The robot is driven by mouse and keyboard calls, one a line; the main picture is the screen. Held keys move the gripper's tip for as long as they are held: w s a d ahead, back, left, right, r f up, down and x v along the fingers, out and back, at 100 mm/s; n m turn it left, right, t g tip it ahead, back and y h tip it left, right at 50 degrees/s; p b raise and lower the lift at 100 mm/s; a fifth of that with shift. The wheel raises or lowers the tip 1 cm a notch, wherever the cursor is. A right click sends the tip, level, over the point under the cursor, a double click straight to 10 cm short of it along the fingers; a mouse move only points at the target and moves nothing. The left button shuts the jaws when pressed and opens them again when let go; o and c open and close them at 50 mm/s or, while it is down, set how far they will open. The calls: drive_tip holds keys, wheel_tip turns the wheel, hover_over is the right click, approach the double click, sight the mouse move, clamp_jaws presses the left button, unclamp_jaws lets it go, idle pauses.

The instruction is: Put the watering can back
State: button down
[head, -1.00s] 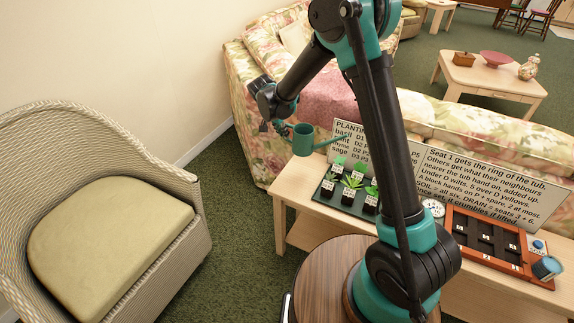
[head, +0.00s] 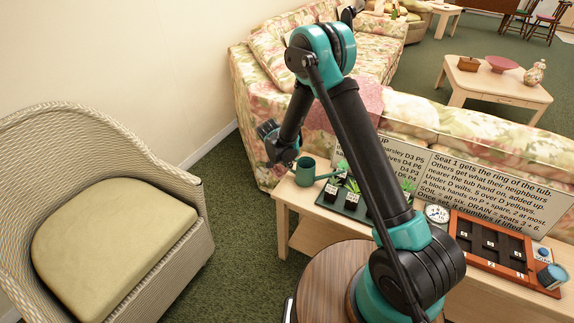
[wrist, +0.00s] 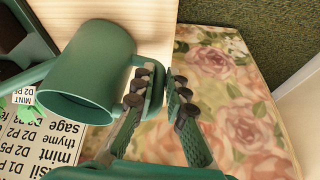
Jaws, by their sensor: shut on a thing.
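The green watering can (head: 305,173) is at the left end of the light wood table (head: 284,193), beside the plant tray. It looks upright, with its spout pointing right toward the plants. I cannot tell whether its base touches the tabletop. In the wrist view the can (wrist: 92,72) shows large, with its handle between my fingers. My gripper (wrist: 166,92) is shut on that handle. In the head view my gripper (head: 288,163) is at the can's left side, partly hidden by my wrist.
A dark tray of labelled seedlings (head: 351,201) stands right of the can, partly behind my arm. Text signs (head: 480,180) stand along the table's back. A round dial (head: 437,214), an orange-framed planter (head: 490,246) and a teal cup (head: 551,275) sit further right. A floral sofa (head: 262,127) is behind.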

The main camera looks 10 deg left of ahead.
drive_tip(key=c, duration=1.6)
unclamp_jaws()
drive_tip(key=shift+f, duration=0.1)
drive_tip(key=shift+o, duration=0.2)
drive_tip(key=v, duration=1.2)
drive_tip(key=s+d+r+n, duration=0.1)
drive_tip(key=s+d+r, duration=0.2)
drive_tip(key=d, duration=0.5)
drive_tip(key=s+d+r+n+y, duration=0.1)
drive_tip(key=s+d+r, duration=0.1)
drive_tip(key=d+r, duration=0.35)
drive_tip(key=s+d+r+n, duration=0.1)
drive_tip(key=s+d, duration=0.2)
drive_tip(key=d, duration=0.6)
drive_tip(key=s+d+n+y, duration=0.1)
drive_tip(key=s+d+n, duration=0.2)
drive_tip(key=s+d, duration=1)
drive_tip(key=s, duration=0.4)
drive_tip(key=shift+f, duration=0.25)
